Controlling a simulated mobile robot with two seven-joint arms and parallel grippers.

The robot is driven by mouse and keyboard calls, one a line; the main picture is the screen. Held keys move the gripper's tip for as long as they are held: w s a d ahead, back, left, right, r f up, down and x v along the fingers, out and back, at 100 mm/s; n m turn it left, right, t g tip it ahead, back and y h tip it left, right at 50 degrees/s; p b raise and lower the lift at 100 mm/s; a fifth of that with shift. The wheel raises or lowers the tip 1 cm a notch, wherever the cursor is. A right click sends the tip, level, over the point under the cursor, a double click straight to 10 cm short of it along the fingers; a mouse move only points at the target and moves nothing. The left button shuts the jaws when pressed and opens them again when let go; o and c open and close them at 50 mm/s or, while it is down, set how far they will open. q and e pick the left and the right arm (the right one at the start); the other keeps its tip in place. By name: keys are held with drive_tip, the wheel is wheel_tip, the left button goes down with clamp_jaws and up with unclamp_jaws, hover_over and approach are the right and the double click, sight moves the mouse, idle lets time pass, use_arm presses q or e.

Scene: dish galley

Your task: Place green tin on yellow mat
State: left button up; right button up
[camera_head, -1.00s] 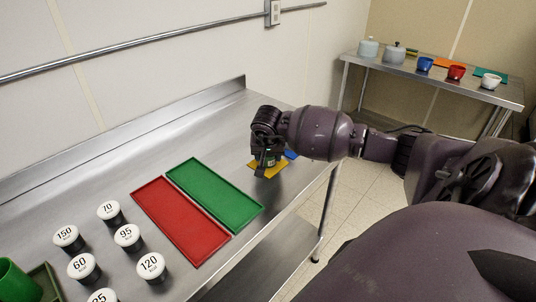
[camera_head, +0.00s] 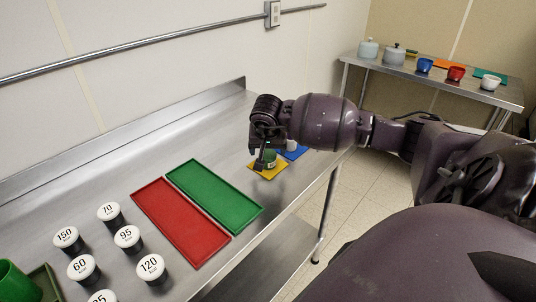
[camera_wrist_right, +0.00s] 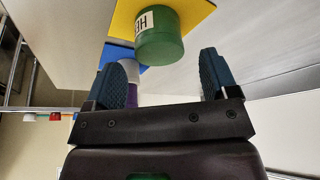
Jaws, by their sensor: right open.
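The green tin (camera_head: 270,156) stands on the yellow mat (camera_head: 258,175) near the far right end of the metal counter. In the right wrist view the green tin (camera_wrist_right: 160,42) has a white label with dark letters and rests on the yellow mat (camera_wrist_right: 126,14). My right gripper (camera_head: 262,160) is beside the tin. Its two blue fingers are spread apart in the wrist view (camera_wrist_right: 165,82), with nothing between them and the tin beyond the fingertips. My left gripper is not in view.
A blue mat (camera_head: 297,153) lies beside the yellow one, with a white and purple object (camera_wrist_right: 108,78) on it. A green tray (camera_head: 215,196) and a red tray (camera_head: 180,222) lie nearer. Several white-topped numbered jars (camera_head: 127,237) stand front left. A second table (camera_head: 440,85) holds pots and cups.

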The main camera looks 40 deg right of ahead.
drive_tip(key=v, duration=0.7)
drive_tip(key=shift+r, duration=0.25)
drive_tip(key=shift+s, duration=0.15)
